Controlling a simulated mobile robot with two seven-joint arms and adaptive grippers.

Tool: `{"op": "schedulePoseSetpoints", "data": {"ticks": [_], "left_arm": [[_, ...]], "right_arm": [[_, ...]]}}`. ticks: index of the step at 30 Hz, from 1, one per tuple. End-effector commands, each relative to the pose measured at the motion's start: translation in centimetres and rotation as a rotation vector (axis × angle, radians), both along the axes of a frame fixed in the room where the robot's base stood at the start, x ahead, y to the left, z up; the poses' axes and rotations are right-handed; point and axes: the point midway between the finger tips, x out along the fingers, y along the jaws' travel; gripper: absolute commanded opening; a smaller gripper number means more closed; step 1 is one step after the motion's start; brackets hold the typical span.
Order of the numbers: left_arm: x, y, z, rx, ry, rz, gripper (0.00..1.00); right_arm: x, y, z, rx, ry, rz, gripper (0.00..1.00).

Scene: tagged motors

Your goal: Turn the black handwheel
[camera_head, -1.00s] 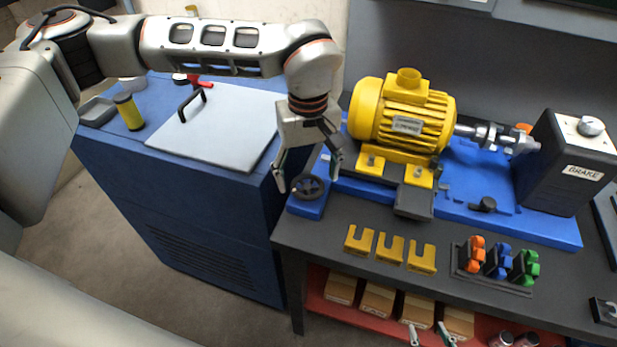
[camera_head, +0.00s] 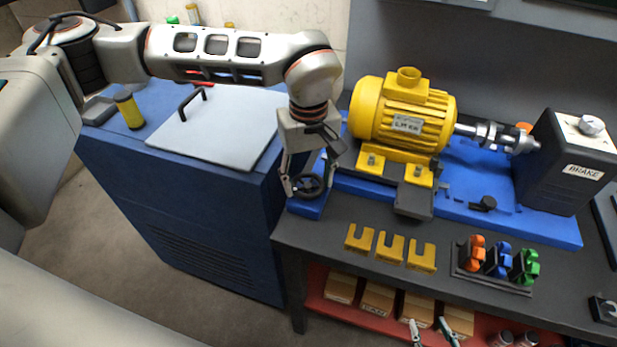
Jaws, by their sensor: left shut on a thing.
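The black handwheel (camera_head: 311,192) sits on a small blue block (camera_head: 307,209) at the left front corner of the blue base plate. My left gripper (camera_head: 304,186) comes down from above and is shut on the handwheel. Its fingers reach down at the wheel's left and right sides and hide part of the rim.
A yellow motor (camera_head: 405,110) and a dark brake box (camera_head: 568,165) stand on the blue base plate (camera_head: 540,232). Several yellow slotted shims (camera_head: 390,248) and a rack of coloured clamps (camera_head: 497,262) lie in front. A blue cabinet (camera_head: 185,215) is at left.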

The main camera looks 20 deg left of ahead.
Motion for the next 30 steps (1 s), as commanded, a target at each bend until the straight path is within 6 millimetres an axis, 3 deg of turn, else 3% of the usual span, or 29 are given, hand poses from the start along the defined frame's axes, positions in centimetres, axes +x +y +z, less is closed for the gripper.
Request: {"op": "schedulePoseSetpoints", "data": {"ticks": [8, 30], "left_arm": [[0.1, -0.1, -0.1, 0.0, 0.0, 0.154, 0.3], [0.3, -0.2, -0.1, 0.001, 0.001, 0.848, 0.3]], "right_arm": [[-0.2, 0.0, -0.7, 0.0, 0.005, 0.0, 0.4], [-0.3, 0.0, -1.9, 0.001, 0.008, -0.001, 0.4]]}}
